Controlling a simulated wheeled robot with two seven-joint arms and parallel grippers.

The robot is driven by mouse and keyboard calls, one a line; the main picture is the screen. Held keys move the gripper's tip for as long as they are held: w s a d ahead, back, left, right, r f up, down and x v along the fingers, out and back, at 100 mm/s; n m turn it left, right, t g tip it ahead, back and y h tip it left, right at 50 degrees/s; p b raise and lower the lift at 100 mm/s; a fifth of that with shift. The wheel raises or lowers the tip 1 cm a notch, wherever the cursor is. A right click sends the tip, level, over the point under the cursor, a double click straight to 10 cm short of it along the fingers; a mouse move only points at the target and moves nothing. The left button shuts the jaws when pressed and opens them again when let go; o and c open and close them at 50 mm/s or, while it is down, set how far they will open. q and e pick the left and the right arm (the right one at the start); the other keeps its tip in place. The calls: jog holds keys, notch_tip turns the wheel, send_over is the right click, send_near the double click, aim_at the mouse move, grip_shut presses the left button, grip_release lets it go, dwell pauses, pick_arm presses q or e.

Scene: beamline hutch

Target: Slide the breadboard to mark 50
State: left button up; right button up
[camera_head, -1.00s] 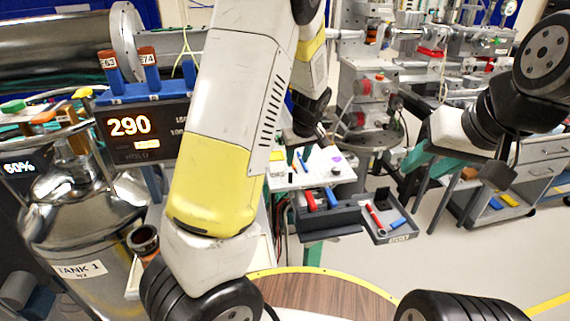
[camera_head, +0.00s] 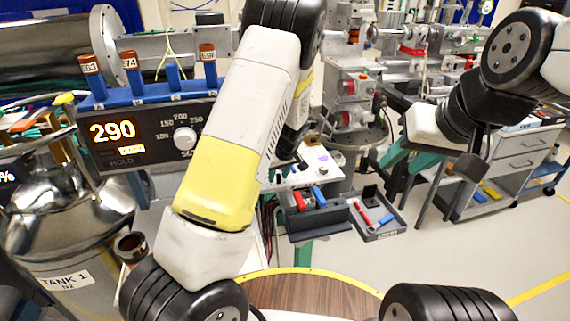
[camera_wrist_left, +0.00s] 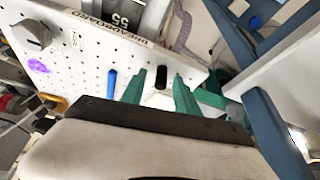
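The white, perforated breadboard (camera_wrist_left: 75,52) fills the upper left of the left wrist view, with its printed name along its edge. A plate with the number 55 (camera_wrist_left: 120,20) is beside that edge. In the head view, part of the breadboard (camera_head: 322,163) shows beyond my left arm. My left gripper (camera_wrist_left: 160,84) has two green fingers standing apart, with a black upright post (camera_wrist_left: 162,77) between them; contact is not visible. The left gripper is hidden behind my arm in the head view. My right gripper (camera_head: 418,158) is at the right, away from the breadboard; its finger gap is unclear.
A blue tool (camera_wrist_left: 112,84) and a grey knob (camera_wrist_left: 32,36) are on the breadboard. Dark trays (camera_head: 322,222) with red and blue items are in front of it.

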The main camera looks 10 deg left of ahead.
pick_arm(q)
grip_shut()
dwell(1.4)
